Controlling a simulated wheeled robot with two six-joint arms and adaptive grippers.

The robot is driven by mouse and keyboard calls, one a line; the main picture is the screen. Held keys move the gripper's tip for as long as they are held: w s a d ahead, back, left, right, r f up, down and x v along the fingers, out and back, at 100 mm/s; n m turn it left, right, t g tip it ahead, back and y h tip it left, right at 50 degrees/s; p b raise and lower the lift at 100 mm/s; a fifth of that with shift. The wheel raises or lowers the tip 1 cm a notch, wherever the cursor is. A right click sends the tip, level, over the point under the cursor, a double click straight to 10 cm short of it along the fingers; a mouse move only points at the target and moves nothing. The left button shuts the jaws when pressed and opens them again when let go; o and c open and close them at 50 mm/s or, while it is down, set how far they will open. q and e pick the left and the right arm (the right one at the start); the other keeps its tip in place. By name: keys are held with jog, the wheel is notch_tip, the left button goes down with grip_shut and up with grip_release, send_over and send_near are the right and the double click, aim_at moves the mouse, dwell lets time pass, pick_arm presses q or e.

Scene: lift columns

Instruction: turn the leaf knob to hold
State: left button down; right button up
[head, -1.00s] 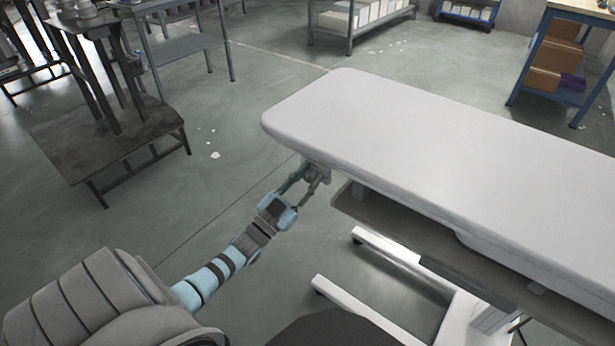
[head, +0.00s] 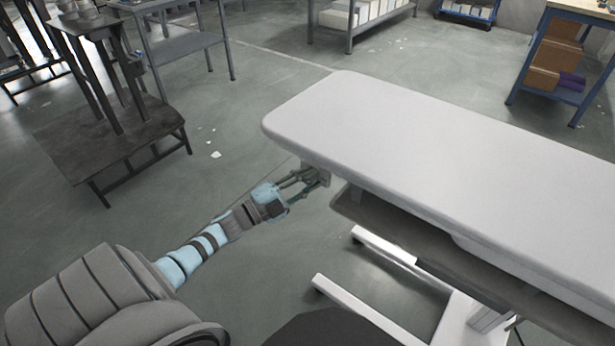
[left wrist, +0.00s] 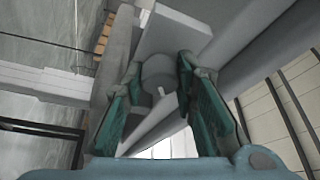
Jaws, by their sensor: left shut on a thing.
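The leaf knob (left wrist: 158,72) is a grey round knob with a small pale pointer. It sits on a light grey housing (left wrist: 178,34) under the end of the white-topped table (head: 430,150). My left gripper (head: 318,178) is at the table's near-left end, below the top. In the left wrist view its green fingers (left wrist: 160,85) stand on both sides of the knob and are shut on it. In the head view the fingers and the table edge largely hide the knob. The labels around the knob cannot be read. My right gripper is not in view.
A grey shelf (head: 430,240) and white legs (head: 360,310) lie under the table top, close to my left arm. A dark low table (head: 110,135) stands to the left. Shelving stands at the back.

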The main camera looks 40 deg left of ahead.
pick_arm(q)
jog(key=m+g+p, duration=0.1)
jog(key=m, duration=0.2)
jog(key=shift+m+p, duration=0.4)
jog(key=shift+m+g, duration=0.4)
jog(key=shift+f+p, duration=0.1)
jog(key=shift+p, duration=0.2)
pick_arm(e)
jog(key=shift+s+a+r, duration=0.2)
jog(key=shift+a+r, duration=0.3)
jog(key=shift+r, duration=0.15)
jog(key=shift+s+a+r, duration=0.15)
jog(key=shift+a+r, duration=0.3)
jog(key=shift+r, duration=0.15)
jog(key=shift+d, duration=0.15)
